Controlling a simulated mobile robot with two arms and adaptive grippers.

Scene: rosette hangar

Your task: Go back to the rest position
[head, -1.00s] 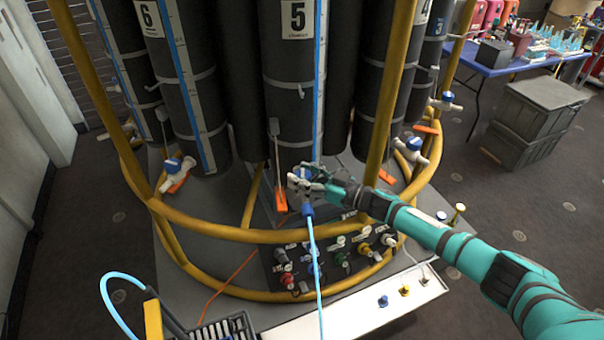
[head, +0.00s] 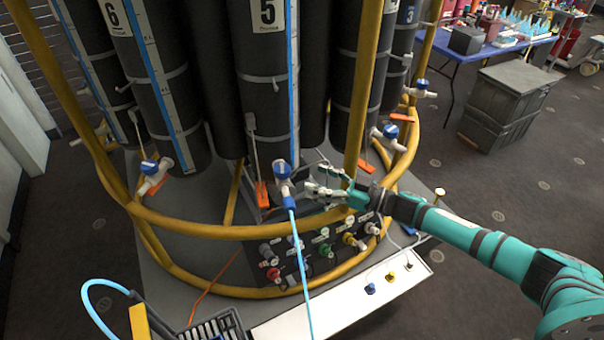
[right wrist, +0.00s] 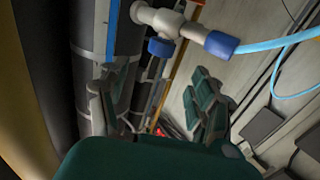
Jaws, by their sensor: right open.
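My right gripper (head: 318,181) is open and empty in the head view. It is just right of the white valve with a blue cap (head: 283,170) on bottle 5, with a small gap between them. A light blue hose (head: 299,240) with a blue end fitting is on that valve. In the right wrist view the open fingers (right wrist: 160,105) show with nothing between them, and the valve (right wrist: 172,22) is beyond them near the top edge. My left gripper is not in view.
A yellow tube frame (head: 225,232) rings the dark bottles (head: 262,90), close to my right forearm. Below it is a panel of colored connectors (head: 318,250) and a white ledge (head: 350,297).

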